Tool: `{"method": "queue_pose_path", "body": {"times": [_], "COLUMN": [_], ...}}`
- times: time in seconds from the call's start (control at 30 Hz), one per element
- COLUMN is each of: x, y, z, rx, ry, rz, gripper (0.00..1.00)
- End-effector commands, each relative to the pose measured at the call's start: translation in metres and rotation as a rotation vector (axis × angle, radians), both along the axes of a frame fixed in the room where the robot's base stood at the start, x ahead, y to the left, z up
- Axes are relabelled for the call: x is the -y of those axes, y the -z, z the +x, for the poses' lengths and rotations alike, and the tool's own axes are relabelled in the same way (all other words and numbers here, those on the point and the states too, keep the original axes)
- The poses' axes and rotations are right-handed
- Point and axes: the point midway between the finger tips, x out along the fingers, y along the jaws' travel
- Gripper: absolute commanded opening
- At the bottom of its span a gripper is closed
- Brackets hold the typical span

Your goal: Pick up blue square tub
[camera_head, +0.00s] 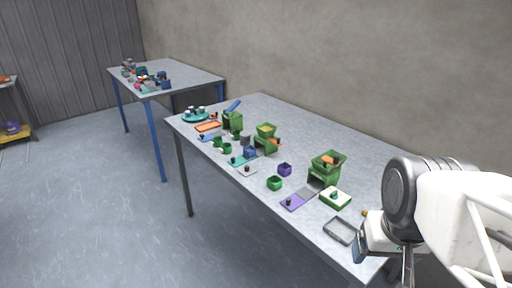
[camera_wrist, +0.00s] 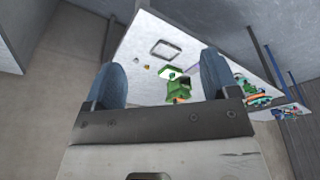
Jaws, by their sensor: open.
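A small blue square tub (camera_head: 249,152) stands near the middle of the near table in the head view, beside a green stand (camera_head: 266,143) with an orange-yellow top. I cannot make it out in the wrist view. My gripper (camera_wrist: 163,78) shows two blue fingers spread apart with nothing between them. In the head view it hangs at the table's near right end, far to the right of the blue tub.
A purple tub (camera_head: 285,169) and a green tub (camera_head: 274,183) stand nearby. A larger green stand (camera_head: 325,168), a white-topped green box (camera_head: 335,198) and a grey tray (camera_head: 340,230) lie between my gripper and the blue tub. The table's back strip is clear.

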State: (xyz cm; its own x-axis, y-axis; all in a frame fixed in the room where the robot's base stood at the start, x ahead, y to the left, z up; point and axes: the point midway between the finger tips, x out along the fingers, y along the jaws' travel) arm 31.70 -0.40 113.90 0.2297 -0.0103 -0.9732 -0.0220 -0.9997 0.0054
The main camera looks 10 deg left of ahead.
Motion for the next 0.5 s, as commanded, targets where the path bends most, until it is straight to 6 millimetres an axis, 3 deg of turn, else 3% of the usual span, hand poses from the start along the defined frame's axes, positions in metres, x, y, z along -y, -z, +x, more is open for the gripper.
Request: {"method": "queue_pose_path", "body": {"times": [0.27,0.5], "x": [-0.003,-0.011], "y": [-0.011,-0.031], "z": [0.024,0.071], "rx": [-0.009,-0.023], "ry": [0.022,0.067], "rz": [0.007,0.022], "gripper": [0.81,0.81]}}
